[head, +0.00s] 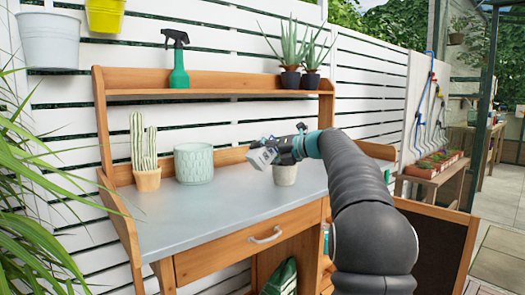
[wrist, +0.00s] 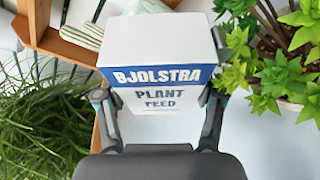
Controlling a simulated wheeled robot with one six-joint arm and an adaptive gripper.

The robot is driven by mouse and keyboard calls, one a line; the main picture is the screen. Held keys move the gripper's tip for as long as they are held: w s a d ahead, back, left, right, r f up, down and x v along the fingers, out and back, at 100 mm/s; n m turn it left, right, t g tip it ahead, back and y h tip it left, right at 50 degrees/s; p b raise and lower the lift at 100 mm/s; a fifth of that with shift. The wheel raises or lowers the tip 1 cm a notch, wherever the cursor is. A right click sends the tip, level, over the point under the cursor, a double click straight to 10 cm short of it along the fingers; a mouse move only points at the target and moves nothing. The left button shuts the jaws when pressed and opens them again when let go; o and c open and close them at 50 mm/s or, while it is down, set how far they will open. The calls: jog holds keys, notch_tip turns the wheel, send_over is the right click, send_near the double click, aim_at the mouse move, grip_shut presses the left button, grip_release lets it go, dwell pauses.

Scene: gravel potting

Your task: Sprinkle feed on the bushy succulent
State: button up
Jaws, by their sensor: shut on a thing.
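My gripper (head: 290,150) is shut on a white and blue plant feed box (wrist: 158,60), lettered "BJOLSTRA PLANT FEED". In the head view the box (head: 262,157) is held tilted above the bench top. A leafy plant with pointed bright green leaves, the bushy succulent (wrist: 285,78), fills the right of the wrist view, beside the box. In the head view a pale grey pot (head: 285,175) stands under my gripper, which hides what is above its rim. I cannot see any feed falling.
The grey bench (head: 200,222) also holds a cactus in a terracotta pot (head: 147,180) and a pale green patterned pot (head: 193,164). A green spray bottle (head: 178,70) and two spiky plants in dark pots (head: 290,79) stand on the shelf. The bench front is clear.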

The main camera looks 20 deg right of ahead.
aim_at(269, 163)
notch_tip(269, 163, down, 2)
jog(key=n+h, duration=0.1)
jog(key=n+h+b, duration=0.1)
jog(key=n, duration=0.1)
jog(key=shift+d+f, duration=0.1)
jog(key=shift+f, duration=0.15)
jog(key=shift+w+d+f+n+h+b, duration=0.15)
jog(key=shift+f+n+h+b, duration=0.55)
jog(key=shift+n+b, duration=0.45)
jog(key=shift+t, duration=0.3)
jog(key=shift+r, duration=0.1)
notch_tip(269, 163, up, 2)
jog(key=p, duration=0.3)
jog(key=shift+r, duration=1)
